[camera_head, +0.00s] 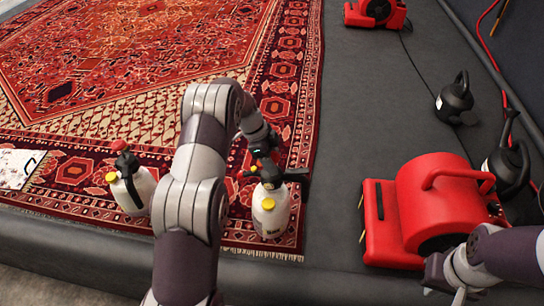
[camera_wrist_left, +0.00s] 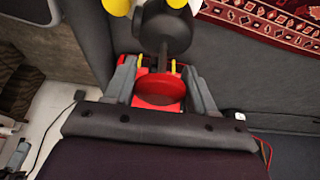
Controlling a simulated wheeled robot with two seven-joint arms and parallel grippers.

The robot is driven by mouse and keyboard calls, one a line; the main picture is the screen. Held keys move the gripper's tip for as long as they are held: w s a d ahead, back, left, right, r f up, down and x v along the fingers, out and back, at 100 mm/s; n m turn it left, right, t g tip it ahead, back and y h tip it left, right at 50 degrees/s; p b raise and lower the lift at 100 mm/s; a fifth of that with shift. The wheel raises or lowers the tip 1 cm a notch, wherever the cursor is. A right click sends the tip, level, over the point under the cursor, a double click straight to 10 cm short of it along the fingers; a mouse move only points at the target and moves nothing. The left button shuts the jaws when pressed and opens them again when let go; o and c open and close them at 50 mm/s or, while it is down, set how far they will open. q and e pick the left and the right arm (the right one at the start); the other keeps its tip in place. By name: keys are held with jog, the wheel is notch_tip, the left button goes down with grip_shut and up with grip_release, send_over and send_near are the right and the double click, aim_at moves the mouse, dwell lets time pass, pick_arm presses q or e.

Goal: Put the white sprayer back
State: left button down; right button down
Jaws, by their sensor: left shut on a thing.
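A white sprayer (camera_head: 270,212) with a black head and yellow cap is upright at the rug's front right corner. My left gripper (camera_head: 264,160) is shut on its black top; I cannot tell if its base touches the rug. In the left wrist view the black head (camera_wrist_left: 165,35) shows beyond the fingertips (camera_wrist_left: 160,72), with a red round part between the fingers.
A red blower (camera_head: 440,200) stands right of the rug (camera_head: 120,60), close to my right gripper. Black sprayers (camera_head: 455,100) (camera_head: 507,165) stand along the right edge with a red hose. Another red blower (camera_head: 375,12) is at the back.

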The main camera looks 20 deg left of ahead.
pick_arm(q)
jog(key=shift+w+f, duration=0.15)
jog(key=shift+f, duration=0.5)
jog(key=shift+c, duration=1.9)
grip_release()
jog(key=shift+f, duration=0.1)
